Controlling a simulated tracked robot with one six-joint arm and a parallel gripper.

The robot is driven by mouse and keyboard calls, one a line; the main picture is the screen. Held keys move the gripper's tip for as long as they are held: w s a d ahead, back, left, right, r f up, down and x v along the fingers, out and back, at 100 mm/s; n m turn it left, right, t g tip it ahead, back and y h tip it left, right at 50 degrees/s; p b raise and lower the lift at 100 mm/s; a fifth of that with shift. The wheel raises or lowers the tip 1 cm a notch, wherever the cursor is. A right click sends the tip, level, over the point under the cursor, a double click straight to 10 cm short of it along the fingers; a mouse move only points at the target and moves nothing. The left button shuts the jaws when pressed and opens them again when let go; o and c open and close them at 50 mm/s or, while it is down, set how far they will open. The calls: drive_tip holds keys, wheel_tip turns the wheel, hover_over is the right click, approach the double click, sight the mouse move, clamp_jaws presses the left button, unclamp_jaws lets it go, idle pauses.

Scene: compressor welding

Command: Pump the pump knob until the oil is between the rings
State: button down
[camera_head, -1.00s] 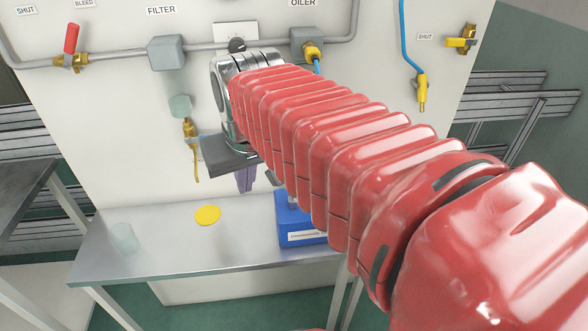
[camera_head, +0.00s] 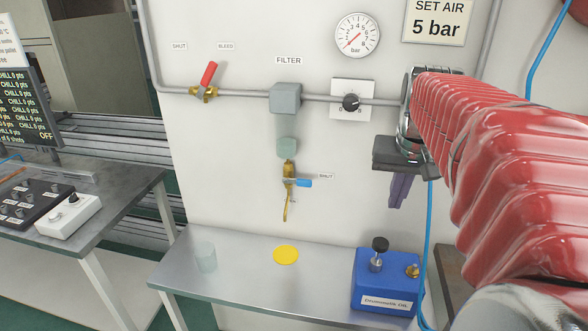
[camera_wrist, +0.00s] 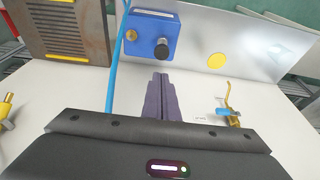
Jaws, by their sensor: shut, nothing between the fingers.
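The pump knob (camera_head: 380,244) is a black round knob on a metal stem, on top of the blue oil box (camera_head: 370,293). The box stands at the right end of the metal bench. In the wrist view the knob (camera_wrist: 162,48) and blue box (camera_wrist: 150,35) are at the top, just beyond my fingertips. My gripper (camera_head: 397,200) has its dark purple fingers pointing down, above and apart from the knob. The fingers (camera_wrist: 161,78) are together and empty. The oiler is hidden behind my red arm, and no oil level or rings show.
A yellow disc (camera_head: 285,254) and a clear cup (camera_head: 205,257) are on the bench. A blue hose (camera_head: 428,235) hangs by the box's right side. On the wall are a filter (camera_head: 285,98), a gauge (camera_head: 357,36) and a drain valve (camera_head: 289,185).

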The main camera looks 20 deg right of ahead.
approach(382, 242)
drive_tip(key=x, duration=0.5)
drive_tip(key=shift+w+d, duration=0.15)
drive_tip(key=shift+w, duration=0.05)
drive_tip(key=shift+f, duration=0.6)
